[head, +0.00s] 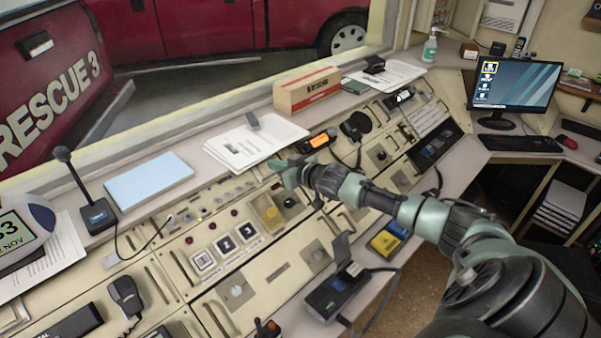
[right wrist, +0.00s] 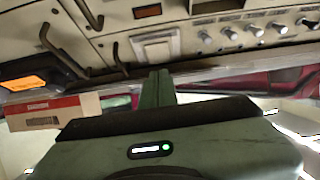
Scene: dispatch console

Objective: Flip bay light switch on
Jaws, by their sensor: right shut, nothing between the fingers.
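In the right wrist view a pale square plate with a light rocker-like face (right wrist: 157,50), likely the bay light switch, sits on the beige console panel. Its on or off position cannot be told. My right gripper (right wrist: 158,88) is shut and empty, its fingers pointing at the panel just by the plate; I cannot tell whether they touch it. In the head view the right gripper (head: 283,172) is over the console's upper panel, below the white papers, and seems to hide the plate. My left gripper is not in view.
Beside the gripper are a device with an orange display (head: 318,141) and a row of small knobs (right wrist: 230,37). A cardboard box (head: 307,90) and papers (head: 252,140) lie on the ledge. Dark handles (right wrist: 60,52) stick out near the plate.

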